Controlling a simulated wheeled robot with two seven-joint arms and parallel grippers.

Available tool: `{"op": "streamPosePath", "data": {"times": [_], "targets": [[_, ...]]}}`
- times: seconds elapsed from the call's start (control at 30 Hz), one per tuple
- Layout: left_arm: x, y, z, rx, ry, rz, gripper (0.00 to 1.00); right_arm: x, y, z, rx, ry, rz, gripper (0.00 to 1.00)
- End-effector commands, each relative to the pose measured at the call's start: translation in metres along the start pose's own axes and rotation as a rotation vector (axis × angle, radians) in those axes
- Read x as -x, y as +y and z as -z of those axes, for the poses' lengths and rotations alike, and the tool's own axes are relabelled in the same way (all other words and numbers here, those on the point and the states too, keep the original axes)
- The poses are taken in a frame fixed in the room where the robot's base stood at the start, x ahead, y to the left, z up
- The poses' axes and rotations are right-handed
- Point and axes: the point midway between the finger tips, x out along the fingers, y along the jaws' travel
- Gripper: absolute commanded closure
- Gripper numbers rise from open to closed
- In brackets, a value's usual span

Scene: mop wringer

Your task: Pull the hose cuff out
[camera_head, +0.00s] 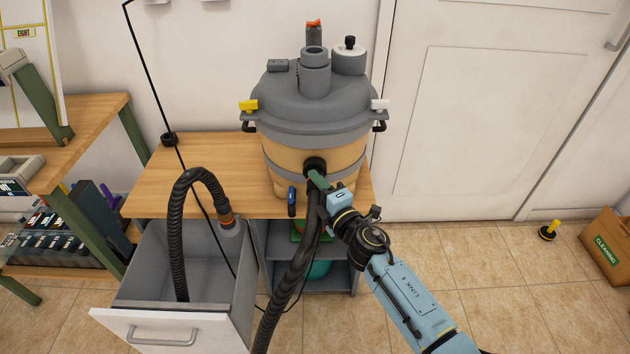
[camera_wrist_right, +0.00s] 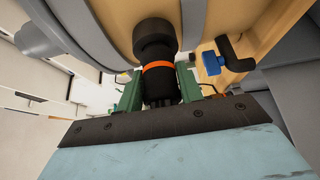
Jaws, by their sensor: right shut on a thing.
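The vacuum drum (camera_head: 318,110), tan with a grey lid, stands on the wooden bench top. A black port (camera_head: 315,165) sticks out of its front and also shows in the wrist view (camera_wrist_right: 154,38). The black hose cuff (camera_wrist_right: 160,92), with an orange ring, is in line with the port and meets it; how deep it sits is hidden. My right gripper (camera_head: 319,181) is shut on the cuff, with its green fingers (camera_wrist_right: 158,80) on either side. The ribbed black hose (camera_head: 290,280) hangs down from there. My left gripper is not in view.
A blue-handled valve (camera_head: 291,200) sits beside the port, close to my right gripper. An open drawer (camera_head: 150,260) at the left holds a second black hose (camera_head: 177,230).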

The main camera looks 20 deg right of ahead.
Motion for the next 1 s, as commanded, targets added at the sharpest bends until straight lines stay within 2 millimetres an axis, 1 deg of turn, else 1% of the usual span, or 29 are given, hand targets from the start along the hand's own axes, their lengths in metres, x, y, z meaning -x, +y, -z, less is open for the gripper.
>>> {"op": "streamPosePath", "data": {"times": [0.8,1.0], "targets": [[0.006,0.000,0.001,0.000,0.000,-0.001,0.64,0.036,0.000,0.021,0.000,0.000,0.000,0.87],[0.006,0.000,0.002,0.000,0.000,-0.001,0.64,0.042,0.001,0.024,0.000,0.000,-0.001,0.87]]}}
